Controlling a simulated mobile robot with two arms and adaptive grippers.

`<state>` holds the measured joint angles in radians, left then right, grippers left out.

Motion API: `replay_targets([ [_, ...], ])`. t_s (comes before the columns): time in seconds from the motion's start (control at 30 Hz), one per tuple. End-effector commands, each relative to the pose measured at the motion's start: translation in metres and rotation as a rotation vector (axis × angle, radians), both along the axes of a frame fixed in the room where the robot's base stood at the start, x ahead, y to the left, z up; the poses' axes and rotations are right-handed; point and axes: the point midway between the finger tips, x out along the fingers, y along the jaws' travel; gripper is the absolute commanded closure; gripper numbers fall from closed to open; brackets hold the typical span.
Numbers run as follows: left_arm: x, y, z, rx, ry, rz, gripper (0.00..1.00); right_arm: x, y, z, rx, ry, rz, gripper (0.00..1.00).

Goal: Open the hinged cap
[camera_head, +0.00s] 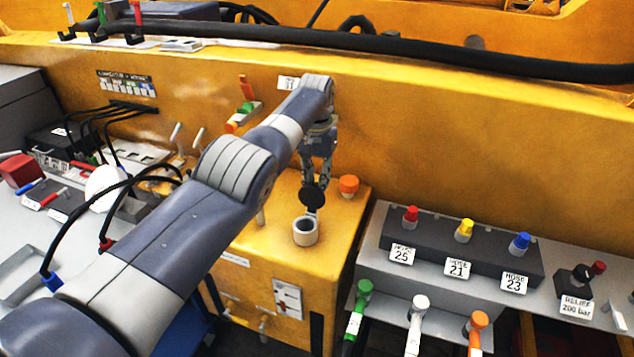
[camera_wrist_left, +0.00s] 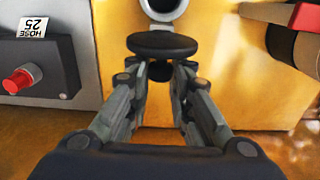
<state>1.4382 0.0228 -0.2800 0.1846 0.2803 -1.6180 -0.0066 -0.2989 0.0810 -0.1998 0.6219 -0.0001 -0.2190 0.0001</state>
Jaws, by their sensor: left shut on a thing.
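The black round hinged cap (camera_head: 311,196) stands raised behind the pale filler neck (camera_head: 305,232) on the yellow tank, and the dark opening of the neck is uncovered. In the left wrist view the cap (camera_wrist_left: 163,44) is a black disc in front of the fingertips, and the neck (camera_wrist_left: 163,10) is cut off at the top edge. My left gripper (camera_head: 316,178) is shut on the cap, just behind and above the neck. In its wrist view, the fingers (camera_wrist_left: 163,72) meet the dark part under the disc. The hinge is not clear. My right gripper is not in view.
An orange knob (camera_head: 348,186) stands close to the right of the left gripper. A grey block (camera_head: 460,247) with red, yellow and blue hose fittings lies further right. Levers (camera_head: 198,138) and black cables (camera_head: 85,205) are at left. The yellow wall rises close behind.

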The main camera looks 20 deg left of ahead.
Motion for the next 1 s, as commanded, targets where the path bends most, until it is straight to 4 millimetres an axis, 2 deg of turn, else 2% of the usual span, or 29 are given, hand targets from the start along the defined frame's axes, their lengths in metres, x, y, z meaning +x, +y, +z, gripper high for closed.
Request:
replay_targets([
  [0.37,-0.003,-0.001,-0.003,-0.002,0.011,0.000,1.00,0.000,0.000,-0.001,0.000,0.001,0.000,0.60],
  [0.4,-0.003,-0.001,-0.003,-0.002,0.011,0.000,0.73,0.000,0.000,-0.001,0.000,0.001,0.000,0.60],
  [0.47,-0.003,-0.001,-0.003,-0.002,0.011,0.000,0.60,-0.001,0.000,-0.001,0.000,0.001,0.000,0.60],
  [0.83,-0.001,0.000,0.001,-0.001,0.004,0.000,0.59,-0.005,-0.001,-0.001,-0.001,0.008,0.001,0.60],
  [1.0,0.000,0.000,0.023,-0.001,0.001,0.000,0.59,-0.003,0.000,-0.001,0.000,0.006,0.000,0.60],
])
